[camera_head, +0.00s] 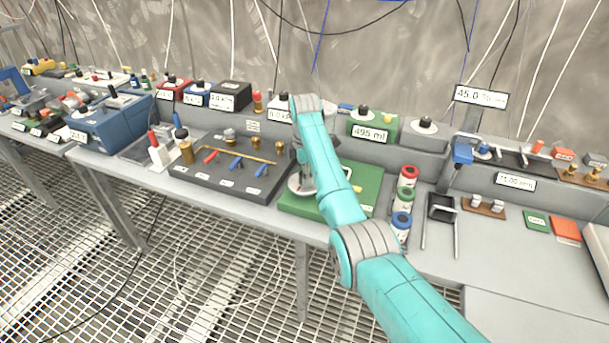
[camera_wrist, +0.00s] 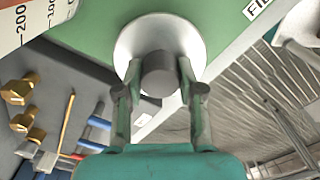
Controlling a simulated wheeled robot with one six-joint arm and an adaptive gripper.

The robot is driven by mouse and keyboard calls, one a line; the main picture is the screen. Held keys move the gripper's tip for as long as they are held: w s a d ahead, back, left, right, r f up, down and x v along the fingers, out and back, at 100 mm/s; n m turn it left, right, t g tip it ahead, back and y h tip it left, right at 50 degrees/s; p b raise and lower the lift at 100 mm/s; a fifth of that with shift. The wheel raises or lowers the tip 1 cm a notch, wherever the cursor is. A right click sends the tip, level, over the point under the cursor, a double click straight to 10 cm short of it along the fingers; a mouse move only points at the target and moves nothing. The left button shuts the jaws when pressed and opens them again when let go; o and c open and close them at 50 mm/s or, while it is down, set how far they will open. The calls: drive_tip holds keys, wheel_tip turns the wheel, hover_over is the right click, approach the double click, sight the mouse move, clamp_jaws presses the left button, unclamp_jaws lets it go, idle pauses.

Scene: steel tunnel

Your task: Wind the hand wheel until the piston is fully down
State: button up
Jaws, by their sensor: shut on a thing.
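The hand wheel is a pale round disc (camera_wrist: 125,48) with a dark grey knob (camera_wrist: 158,74), on a green base (camera_wrist: 100,20) in the wrist view. My gripper (camera_wrist: 160,80) has one finger on each side of the knob and is shut on it. In the head view the wheel's pale rim (camera_head: 296,187) shows at the left of the green base (camera_head: 368,178), partly behind my arm. A clear cylinder with a scale (camera_wrist: 28,18) shows at the wrist view's upper left. The piston itself cannot be made out. A sign (camera_head: 369,133) behind reads 495 ml.
A dark panel with brass fittings and red and blue levers (camera_head: 225,170) lies left of the green base. Red, green and blue ringed cylinders (camera_head: 404,200) stand close on the right. A black stand with metal rods (camera_head: 440,208) is beyond them. Grated floor lies in front.

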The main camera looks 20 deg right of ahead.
drive_tip(key=shift+n, duration=0.8)
drive_tip(key=o, duration=1.1)
drive_tip(key=shift+o, duration=0.2)
wheel_tip(320, 180, up, 7)
drive_tip(key=shift+r, duration=0.2)
